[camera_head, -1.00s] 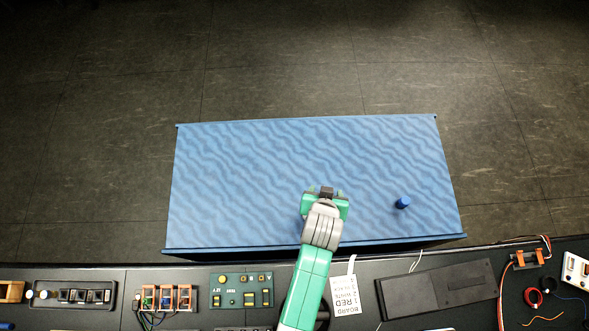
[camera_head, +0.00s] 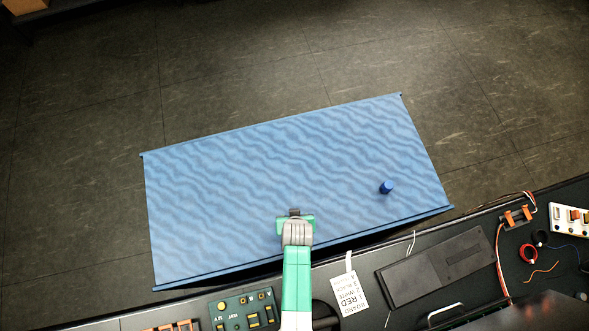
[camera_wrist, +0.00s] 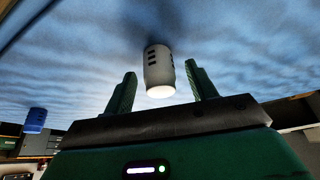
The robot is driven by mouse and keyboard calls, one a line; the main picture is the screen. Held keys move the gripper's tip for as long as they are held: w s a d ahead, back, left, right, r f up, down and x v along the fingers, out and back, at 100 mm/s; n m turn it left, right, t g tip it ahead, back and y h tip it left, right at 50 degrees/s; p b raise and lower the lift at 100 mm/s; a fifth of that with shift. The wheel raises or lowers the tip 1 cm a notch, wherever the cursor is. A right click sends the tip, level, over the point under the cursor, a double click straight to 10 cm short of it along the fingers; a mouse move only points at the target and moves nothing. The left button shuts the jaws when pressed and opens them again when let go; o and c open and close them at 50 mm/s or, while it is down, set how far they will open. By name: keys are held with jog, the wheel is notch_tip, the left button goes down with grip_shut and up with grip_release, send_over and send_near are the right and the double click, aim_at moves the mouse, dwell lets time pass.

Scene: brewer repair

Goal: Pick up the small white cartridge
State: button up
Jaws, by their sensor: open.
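The small white cartridge (camera_wrist: 159,72), a short cylinder with dark marks on its side and a bright end, shows in the wrist view between and beyond my two green fingers. My gripper (camera_wrist: 160,74) is open, with one finger on each side of the cartridge and a visible gap to each. I cannot tell how far the cartridge is from the fingertips. In the head view my gripper (camera_head: 295,214) is over the front middle of the blue wavy-patterned surface (camera_head: 240,180). The cartridge is not visible there.
A blue cylinder (camera_head: 386,187) stands on the blue surface to the right, and also shows in the wrist view (camera_wrist: 34,120). The dark bench in front holds a green switch panel (camera_head: 243,312), a white label (camera_head: 348,292) and a dark flat box (camera_head: 435,268). The rear of the blue surface is clear.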

jog(key=shift+f, duration=0.2)
jog(key=shift+w, duration=0.1)
jog(key=c, duration=1.1)
notch_tip(320, 180, up, 10)
jog(key=shift+r+p, duration=0.1)
jog(key=shift+p, duration=0.5)
